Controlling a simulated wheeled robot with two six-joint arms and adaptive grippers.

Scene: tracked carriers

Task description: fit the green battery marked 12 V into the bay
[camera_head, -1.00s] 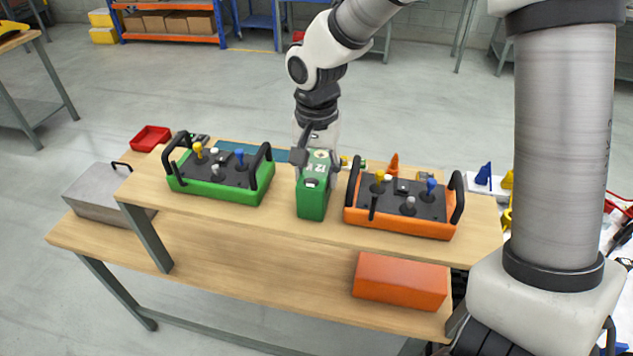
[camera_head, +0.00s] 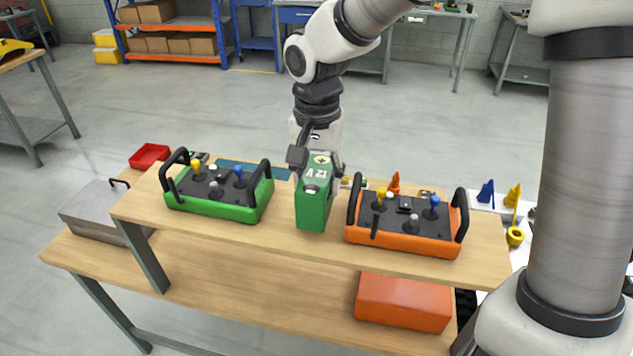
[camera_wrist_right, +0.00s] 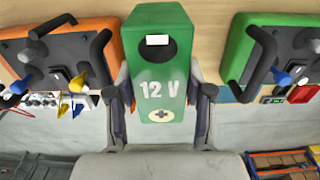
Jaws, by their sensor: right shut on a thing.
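The green battery (camera_head: 313,208) marked 12 V stands about upright between two control units, over the upper board of the bench. My right gripper (camera_head: 316,162) comes from behind it and is shut on it. In the right wrist view the battery (camera_wrist_right: 160,55) sits between both fingers of the gripper (camera_wrist_right: 161,100), with its "12 V" label and plus mark facing the camera. A round dark recess with a white patch shows at its far end. I cannot tell whether its underside touches the board. No bay can be made out for certain. My left gripper is not in view.
A green control unit (camera_head: 214,207) stands left of the battery and an orange one (camera_head: 402,244) close on its right, both with handles and joysticks. An orange box (camera_head: 402,303) and a grey metal case (camera_head: 95,208) are on the lower shelf (camera_head: 240,318). A red tray (camera_head: 149,156) lies at the back left.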

